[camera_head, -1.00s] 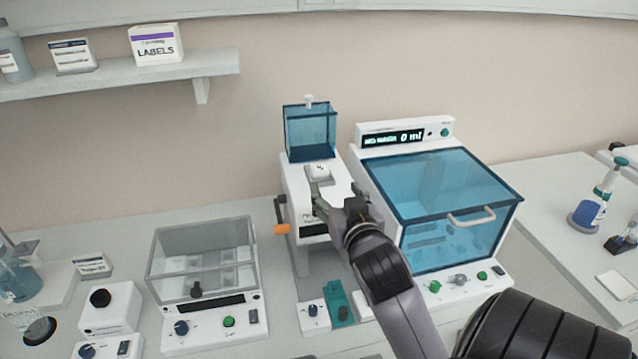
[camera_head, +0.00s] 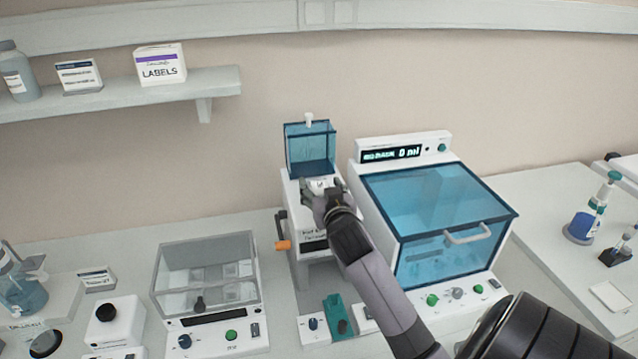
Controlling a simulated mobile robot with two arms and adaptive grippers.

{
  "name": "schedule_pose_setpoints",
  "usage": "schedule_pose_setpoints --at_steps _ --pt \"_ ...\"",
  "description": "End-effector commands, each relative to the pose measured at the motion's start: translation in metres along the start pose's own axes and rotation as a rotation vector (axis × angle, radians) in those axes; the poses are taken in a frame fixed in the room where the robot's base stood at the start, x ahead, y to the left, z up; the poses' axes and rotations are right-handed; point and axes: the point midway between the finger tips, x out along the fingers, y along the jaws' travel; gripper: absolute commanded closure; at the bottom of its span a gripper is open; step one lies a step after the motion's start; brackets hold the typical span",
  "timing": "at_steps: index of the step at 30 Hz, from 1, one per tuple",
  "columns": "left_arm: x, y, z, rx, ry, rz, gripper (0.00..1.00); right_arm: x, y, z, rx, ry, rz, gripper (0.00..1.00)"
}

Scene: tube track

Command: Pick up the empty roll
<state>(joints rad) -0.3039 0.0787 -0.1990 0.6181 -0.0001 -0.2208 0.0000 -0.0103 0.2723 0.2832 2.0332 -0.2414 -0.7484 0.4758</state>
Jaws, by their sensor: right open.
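A small white piece, which looks like the roll (camera_head: 320,184), sits on top of the narrow white machine (camera_head: 313,238), just in front of its blue clear box. My right gripper (camera_head: 323,186) is open over the machine top, with its fingers spread to either side of the white piece. The gripper hides part of the piece, and I cannot tell whether the fingers touch it. My left gripper is not in view.
A blue-lidded machine (camera_head: 440,205) stands close to the right of my right arm. A clear-lidded grey box (camera_head: 207,268) stands to the left. An orange-handled crank (camera_head: 283,245) sticks out at the narrow machine's left side. A shelf (camera_head: 130,92) hangs at upper left.

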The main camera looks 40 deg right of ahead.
Motion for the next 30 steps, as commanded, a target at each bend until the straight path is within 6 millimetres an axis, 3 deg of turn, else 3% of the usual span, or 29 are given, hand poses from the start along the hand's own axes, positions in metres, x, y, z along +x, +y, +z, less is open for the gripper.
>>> schedule_pose_setpoints --at_steps 8,25,30 --pt "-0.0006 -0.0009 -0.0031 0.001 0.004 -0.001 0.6 0.0033 -0.0001 0.0003 -0.001 0.001 0.0 0.4" --pt "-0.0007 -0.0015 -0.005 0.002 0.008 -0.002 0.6 0.0029 -0.0002 0.0003 0.0 0.0 0.0 0.77" --pt "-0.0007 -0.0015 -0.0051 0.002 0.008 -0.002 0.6 0.0029 -0.0002 0.0002 0.0 0.001 0.0 0.79"
